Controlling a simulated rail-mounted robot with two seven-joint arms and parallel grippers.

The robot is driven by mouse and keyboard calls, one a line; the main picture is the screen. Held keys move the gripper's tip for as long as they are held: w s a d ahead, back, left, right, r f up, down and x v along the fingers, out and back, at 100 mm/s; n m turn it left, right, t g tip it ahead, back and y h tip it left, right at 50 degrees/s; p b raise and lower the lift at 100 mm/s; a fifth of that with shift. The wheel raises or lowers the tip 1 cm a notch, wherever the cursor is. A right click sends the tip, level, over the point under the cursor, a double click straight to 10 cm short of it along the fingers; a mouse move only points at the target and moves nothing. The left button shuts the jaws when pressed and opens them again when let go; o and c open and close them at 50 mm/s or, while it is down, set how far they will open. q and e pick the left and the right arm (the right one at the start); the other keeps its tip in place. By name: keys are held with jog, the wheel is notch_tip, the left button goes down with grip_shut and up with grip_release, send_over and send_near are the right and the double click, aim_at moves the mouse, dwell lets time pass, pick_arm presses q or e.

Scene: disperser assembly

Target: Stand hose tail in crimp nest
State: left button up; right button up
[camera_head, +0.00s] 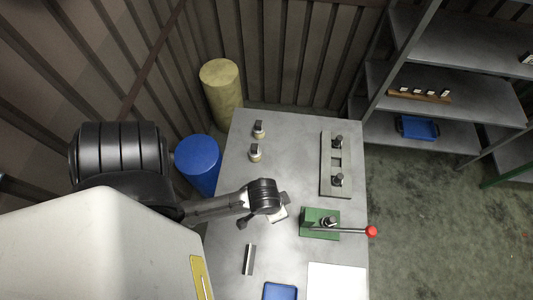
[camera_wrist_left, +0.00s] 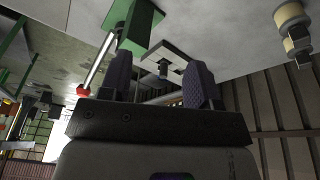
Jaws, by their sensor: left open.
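Two small fittings with tan bases and dark tops, which look like hose tails, stand on the back left of the table: the rear one (camera_head: 259,128) and the nearer one (camera_head: 255,152). In the left wrist view they show at the upper right (camera_wrist_left: 292,15). A green fixture (camera_head: 313,222), apparently the crimp nest, has a lever with a red knob (camera_head: 371,231) and sits at the right of the table. It also shows in the left wrist view (camera_wrist_left: 140,27). My left gripper (camera_wrist_left: 160,82) is open and empty, above the table left of the green fixture.
A pale plate (camera_head: 326,184) with two dark fittings lies behind the green fixture. A grey bar (camera_head: 249,260), a blue tray (camera_head: 280,292) and a white sheet (camera_head: 337,282) lie at the front. Blue (camera_head: 198,166) and yellow (camera_head: 222,95) drums stand left of the table.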

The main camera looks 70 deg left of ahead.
pick_arm(q)
jog(key=s+r+m, duration=0.2)
jog(key=s+r, duration=0.1)
jog(key=s, duration=0.1)
jog(key=shift+a+r+m+t, duration=0.15)
jog(key=shift+a+m+t, duration=0.15)
jog(key=shift+a+m, duration=0.1)
